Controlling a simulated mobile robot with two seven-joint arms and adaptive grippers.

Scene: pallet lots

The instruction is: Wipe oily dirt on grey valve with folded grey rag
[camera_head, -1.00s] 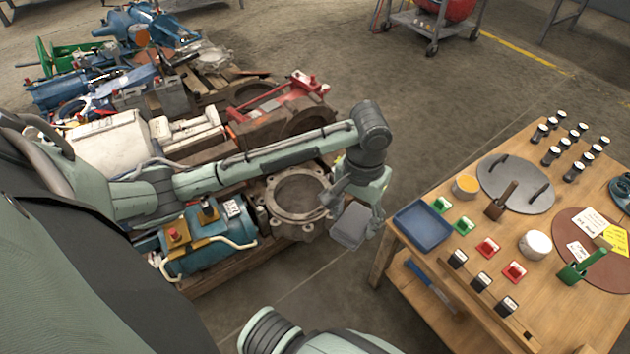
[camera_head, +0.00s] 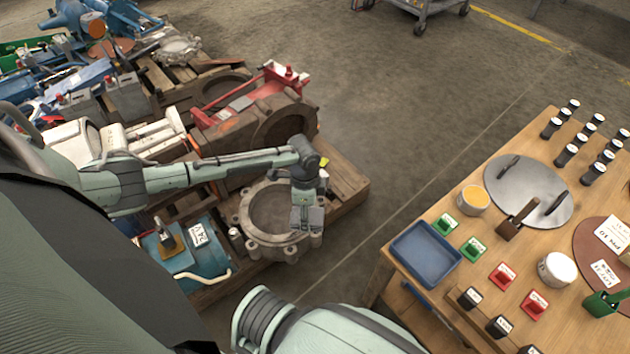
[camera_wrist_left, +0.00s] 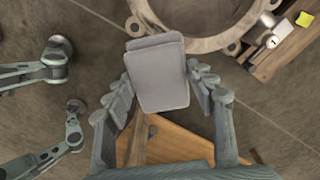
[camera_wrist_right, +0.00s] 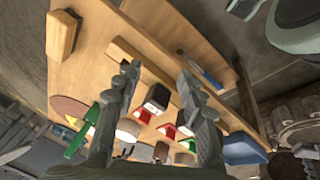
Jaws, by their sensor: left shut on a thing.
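The grey ring-shaped casting with lugs (camera_head: 246,222), which looks like the grey valve, lies on a wooden pallet. Its rim also shows at the top of the left wrist view (camera_wrist_left: 205,42). I cannot make out oily dirt on it. My left gripper (camera_head: 306,196) is shut on the folded grey rag (camera_wrist_left: 160,80), whose far end sticks out past the fingers. In the head view the rag (camera_head: 307,218) appears over the ring's right side; contact cannot be told. My right gripper (camera_wrist_right: 158,80) is open and empty near the wooden table.
The wooden table (camera_head: 405,305) at right carries a blue tray (camera_head: 426,254), a metal disc (camera_head: 540,180), colored blocks and several black cylinders. A blue motor (camera_head: 195,255) and a red-brown casting (camera_head: 240,125) crowd the pallets near the ring. Bare floor separates pallets and table.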

